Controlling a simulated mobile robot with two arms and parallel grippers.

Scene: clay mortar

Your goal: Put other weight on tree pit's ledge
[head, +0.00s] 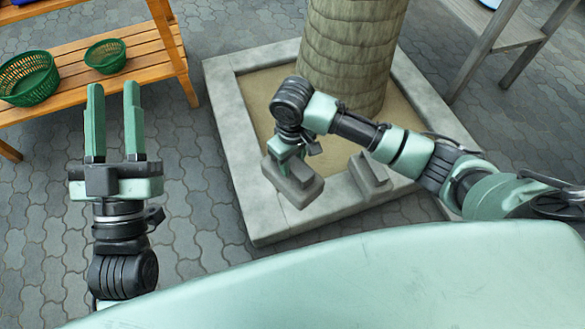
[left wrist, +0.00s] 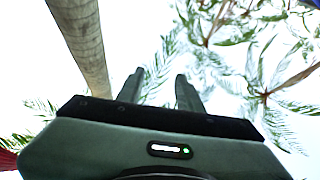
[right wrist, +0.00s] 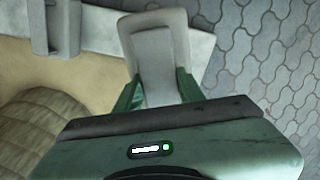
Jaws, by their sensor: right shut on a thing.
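The tree pit's ledge (head: 226,122) is a square grey stone border around sandy soil and a thick trunk. My right gripper (head: 287,158) is shut on a grey weight (head: 297,187) at the ledge's near left part. The held weight (right wrist: 160,55) shows between the green fingers in the right wrist view. Whether it touches the ledge cannot be told. Another grey weight (head: 369,174) sits on the ledge's near side to the right; it also shows at the top left of the right wrist view (right wrist: 62,28). My left gripper (head: 113,92) is open, empty and points away over the paving.
A wooden shelf (head: 75,55) with two green baskets (head: 30,78) stands at the upper left. A grey wooden bench or table (head: 488,38) stands at the upper right. The trunk (head: 350,55) rises from the pit's middle. The ledge between the two weights looks bare.

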